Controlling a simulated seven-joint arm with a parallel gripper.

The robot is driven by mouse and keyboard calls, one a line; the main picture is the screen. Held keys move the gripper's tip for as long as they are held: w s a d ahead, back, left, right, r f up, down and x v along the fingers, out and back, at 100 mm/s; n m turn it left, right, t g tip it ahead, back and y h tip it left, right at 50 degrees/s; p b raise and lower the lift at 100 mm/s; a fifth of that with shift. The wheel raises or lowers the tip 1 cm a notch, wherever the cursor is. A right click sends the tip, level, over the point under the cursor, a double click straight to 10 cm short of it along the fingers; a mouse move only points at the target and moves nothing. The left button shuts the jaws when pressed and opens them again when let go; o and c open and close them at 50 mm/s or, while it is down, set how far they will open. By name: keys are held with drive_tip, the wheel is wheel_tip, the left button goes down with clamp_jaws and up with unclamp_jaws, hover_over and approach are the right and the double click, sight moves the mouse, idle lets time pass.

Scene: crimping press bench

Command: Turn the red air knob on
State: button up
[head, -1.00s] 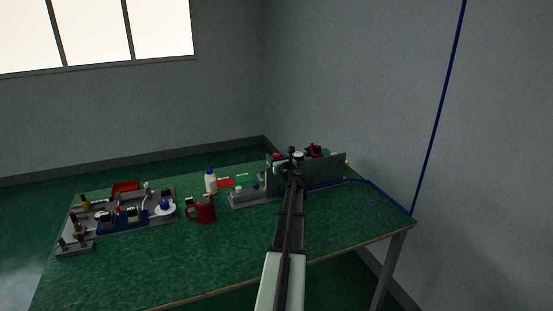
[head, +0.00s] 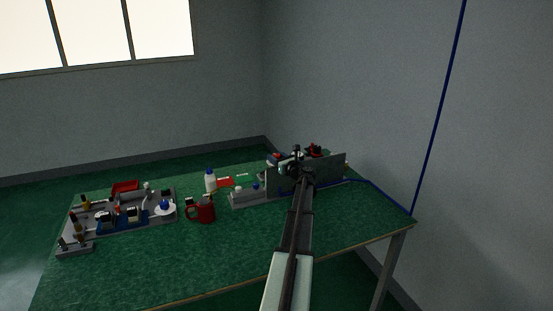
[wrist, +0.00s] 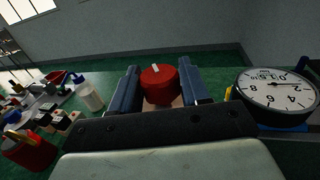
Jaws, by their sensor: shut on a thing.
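The red air knob (wrist: 160,87) shows in the wrist view between the two blue-grey fingers of my gripper (wrist: 160,88). The knob is round with a short white mark on its face, near the top, tilted slightly to the left. My gripper is shut on it, one finger on each side. In the head view my gripper (head: 297,163) is at the grey upright panel (head: 326,172) at the table's back right. My own arm covers much of that spot, and I cannot make out the knob there.
A round pressure gauge (wrist: 277,92) stands close to the right finger. A red mug (head: 204,211), a white bottle (head: 210,181) and a tool tray (head: 150,222) are to the left. The front of the green table (head: 180,270) is clear. A blue hose (head: 388,196) runs off right.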

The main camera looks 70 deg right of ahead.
drive_tip(key=shift+y, duration=0.3)
drive_tip(key=o, duration=1)
drive_tip(key=shift+c, duration=0.2)
drive_tip(key=v, duration=1.3)
drive_tip(key=shift+s, duration=0.4)
drive_tip(key=shift+w+a+f, duration=0.1)
drive_tip(key=shift+f, duration=0.05)
